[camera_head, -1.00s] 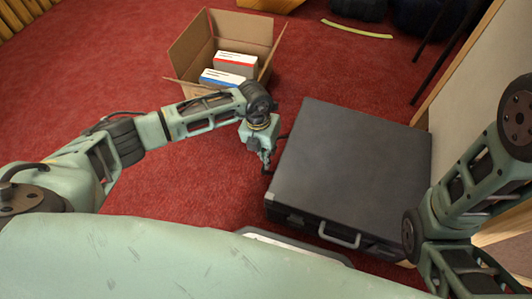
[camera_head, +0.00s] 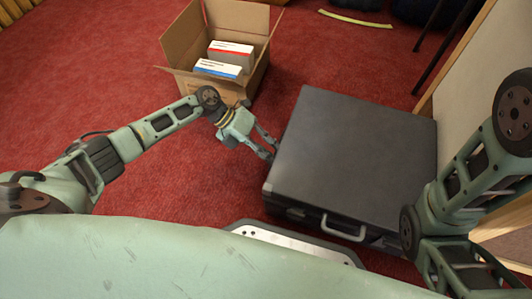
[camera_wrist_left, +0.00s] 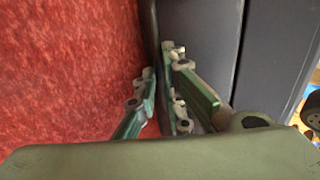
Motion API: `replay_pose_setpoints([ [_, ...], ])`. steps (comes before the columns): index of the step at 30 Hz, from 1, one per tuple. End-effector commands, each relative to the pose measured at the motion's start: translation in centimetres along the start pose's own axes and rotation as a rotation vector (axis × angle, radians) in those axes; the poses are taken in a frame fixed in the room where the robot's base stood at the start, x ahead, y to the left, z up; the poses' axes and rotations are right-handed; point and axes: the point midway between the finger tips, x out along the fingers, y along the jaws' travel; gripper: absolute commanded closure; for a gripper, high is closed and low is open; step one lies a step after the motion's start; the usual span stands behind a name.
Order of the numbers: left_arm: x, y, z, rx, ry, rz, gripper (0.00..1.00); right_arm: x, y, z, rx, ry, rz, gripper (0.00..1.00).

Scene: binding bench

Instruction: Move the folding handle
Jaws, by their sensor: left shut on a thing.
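A dark grey case (camera_head: 355,150) lies flat on the red carpet, with a pale handle (camera_head: 343,229) on its front side. My left gripper (camera_head: 269,148) reaches in from the left to the case's left side. In the left wrist view its two fingers (camera_wrist_left: 163,98) are close together around a narrow dark strip (camera_wrist_left: 151,32) beside the case wall (camera_wrist_left: 197,45).
An open cardboard box (camera_head: 179,38) with white packages (camera_head: 229,55) stands behind my left arm. A pale panel (camera_head: 490,90) stands close to the case's right side. Red carpet (camera_head: 80,80) is clear at the left. A yellow strip (camera_head: 356,19) lies at the back.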

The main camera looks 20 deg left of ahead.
Motion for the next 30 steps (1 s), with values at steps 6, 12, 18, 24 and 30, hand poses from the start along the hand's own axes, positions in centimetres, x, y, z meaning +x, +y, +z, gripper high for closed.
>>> replay_pose_setpoints([
  [6, 0.8, 0.9, -0.1, -0.003, -0.003, -0.083, 1.0, -1.8, -0.4, -0.6, 0.0, 0.0, 0.0, 1.0],
  [12, 0.9, 0.7, -0.1, -0.003, -0.002, -0.123, 1.0, -2.2, -0.5, -0.8, 0.0, 0.0, 0.0, 1.0],
  [18, 0.9, 0.6, -0.1, -0.003, -0.002, -0.131, 1.0, -2.2, -0.5, -0.8, 0.0, 0.0, 0.0, 1.0],
  [24, 0.9, 0.6, -0.1, -0.003, -0.001, -0.132, 1.0, -2.2, -0.5, -0.8, 0.0, 0.0, 0.0, 1.0],
  [30, 0.9, 0.5, -0.1, -0.003, 0.0, -0.134, 0.78, -2.2, -0.5, -0.8, 0.0, 0.001, 0.0, 1.0],
])
